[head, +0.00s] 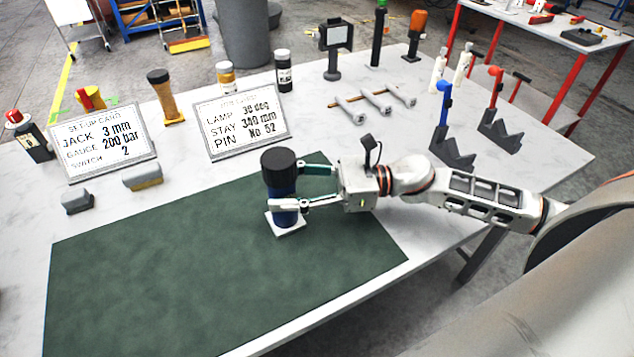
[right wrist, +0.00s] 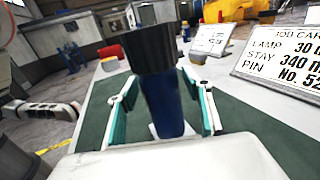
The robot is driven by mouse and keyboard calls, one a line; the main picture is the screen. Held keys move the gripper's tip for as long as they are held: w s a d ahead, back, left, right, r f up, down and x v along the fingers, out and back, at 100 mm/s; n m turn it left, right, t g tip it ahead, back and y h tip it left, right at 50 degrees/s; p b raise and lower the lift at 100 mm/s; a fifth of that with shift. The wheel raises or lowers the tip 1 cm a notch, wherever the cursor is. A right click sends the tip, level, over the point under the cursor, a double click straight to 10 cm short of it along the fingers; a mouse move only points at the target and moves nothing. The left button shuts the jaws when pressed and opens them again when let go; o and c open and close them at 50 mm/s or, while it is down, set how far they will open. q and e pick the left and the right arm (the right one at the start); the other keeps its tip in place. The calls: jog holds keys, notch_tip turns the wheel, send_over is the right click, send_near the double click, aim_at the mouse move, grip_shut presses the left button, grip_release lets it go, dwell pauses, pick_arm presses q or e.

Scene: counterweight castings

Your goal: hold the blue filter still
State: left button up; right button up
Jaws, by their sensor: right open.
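The blue filter (head: 284,212) is a dark blue cylinder with a wide black cap. My right gripper (head: 285,184) reaches in from the right with one finger on each side of the filter. Its jaws are open. In the right wrist view the filter (right wrist: 166,108) stands between the teal-padded fingers, with a visible gap at the left finger; contact at the right finger cannot be told. My left gripper cannot be made out in either view.
Two lettered cards (head: 108,142) (head: 240,120) stand behind the mat. Bottles (head: 283,72), metal pins (head: 376,101) and a blue-topped stand (head: 447,125) are farther back and right. The mat's front is clear.

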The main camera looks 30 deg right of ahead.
jog(key=v, duration=0.1)
jog(key=b+v, duration=0.1)
jog(key=v, duration=0.3)
jog(key=shift+d+f, duration=0.1)
jog(key=shift+f, duration=0.3)
jog(key=v, duration=0.6)
jog(key=shift+d+r+b, duration=0.2)
jog(key=shift+r+b, duration=0.1)
jog(key=shift+b, duration=0.1)
jog(key=shift+s, duration=0.15)
